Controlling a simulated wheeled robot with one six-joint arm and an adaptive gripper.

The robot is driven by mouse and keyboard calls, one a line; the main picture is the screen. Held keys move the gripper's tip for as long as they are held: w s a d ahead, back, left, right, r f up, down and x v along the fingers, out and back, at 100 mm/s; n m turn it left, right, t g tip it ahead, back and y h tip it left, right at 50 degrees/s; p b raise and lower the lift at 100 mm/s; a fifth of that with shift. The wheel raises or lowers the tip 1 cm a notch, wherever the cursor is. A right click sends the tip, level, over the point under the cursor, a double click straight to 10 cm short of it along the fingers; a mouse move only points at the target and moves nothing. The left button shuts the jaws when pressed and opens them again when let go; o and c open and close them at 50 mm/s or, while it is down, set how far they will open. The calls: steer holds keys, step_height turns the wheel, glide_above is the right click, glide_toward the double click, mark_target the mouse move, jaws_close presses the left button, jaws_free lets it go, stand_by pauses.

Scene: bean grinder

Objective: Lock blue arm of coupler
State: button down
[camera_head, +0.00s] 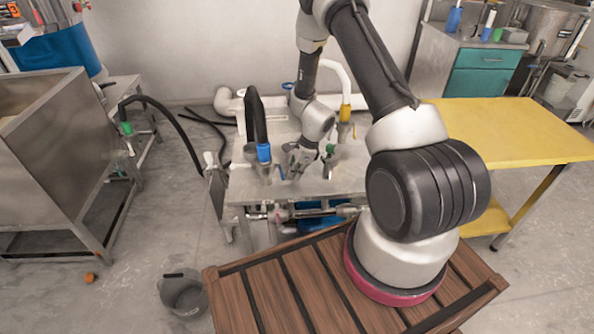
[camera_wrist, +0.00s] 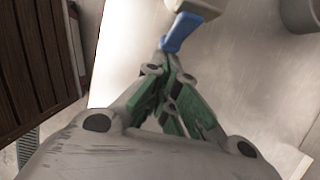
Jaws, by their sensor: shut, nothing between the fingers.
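The blue arm (camera_wrist: 181,32) of the coupler shows at the top middle of the wrist view, slanting down from a pale fitting (camera_wrist: 205,6). My gripper (camera_wrist: 168,62) is shut and empty, with its fingertips at the lower end of the blue arm. Whether they touch it I cannot tell. In the head view, my gripper (camera_head: 297,166) is over the metal table, just right of a coupler with a blue part (camera_head: 264,153) at the end of a black hose. The blue arm's angle is too small to read there.
A green-topped fitting (camera_head: 330,149) and a yellow coupler (camera_head: 345,113) on a white hose stand right of my gripper. A metal table (camera_head: 345,180) lies beneath. A yellow table (camera_head: 505,130) is at the right, a steel bin (camera_head: 60,150) at the left.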

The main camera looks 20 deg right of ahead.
steer(key=shift+r, duration=0.2)
steer(key=shift+r, duration=0.7)
steer(key=s+d+r, duration=0.2)
steer(key=d+r, duration=0.3)
steer(key=r, duration=0.3)
steer(key=s+r+n+t+h, duration=0.1)
steer(key=s+r+n, duration=0.6)
steer(key=r, duration=0.5)
steer(key=s+d+r+n+t+h, duration=0.1)
steer(key=s+r+n, duration=0.6)
steer(key=r, duration=0.5)
steer(key=s+d+r+n+t+h, duration=0.1)
steer(key=s+r+n, duration=0.6)
steer(key=s+r, duration=0.3)
step_height(320, 180, up, 2)
steer(key=shift+s+r+h, duration=0.25)
steer(key=shift+s+h, duration=0.1)
steer(key=shift+h, duration=0.05)
